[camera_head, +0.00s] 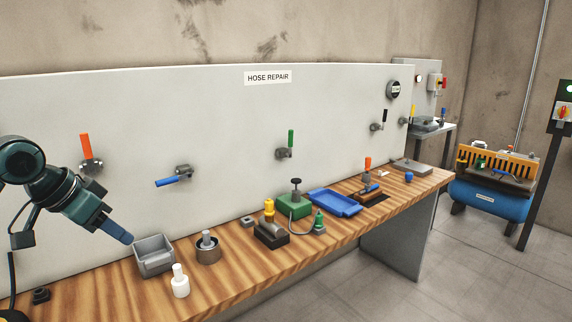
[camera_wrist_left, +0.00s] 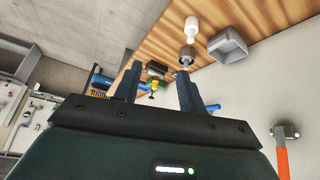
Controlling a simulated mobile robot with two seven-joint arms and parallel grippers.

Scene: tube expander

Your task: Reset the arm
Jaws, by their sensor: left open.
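My left arm comes in from the left in the head view. Its gripper (camera_head: 122,236) is above the bench's left part, beside the grey bin (camera_head: 154,262), pointing down and to the right. In the left wrist view my left gripper (camera_wrist_left: 159,72) has its two fingers apart, with nothing seen between them. The grey bin (camera_wrist_left: 230,46) also shows there, to the right of the fingers. My right gripper is not in view.
The wooden bench (camera_head: 225,280) holds a white fitting (camera_head: 180,284), a round metal cup (camera_head: 208,250), a green-based tool (camera_head: 294,206) and a blue tray (camera_head: 335,203). The back panel carries an orange-handled valve (camera_head: 86,148) and a blue-handled valve (camera_head: 172,180).

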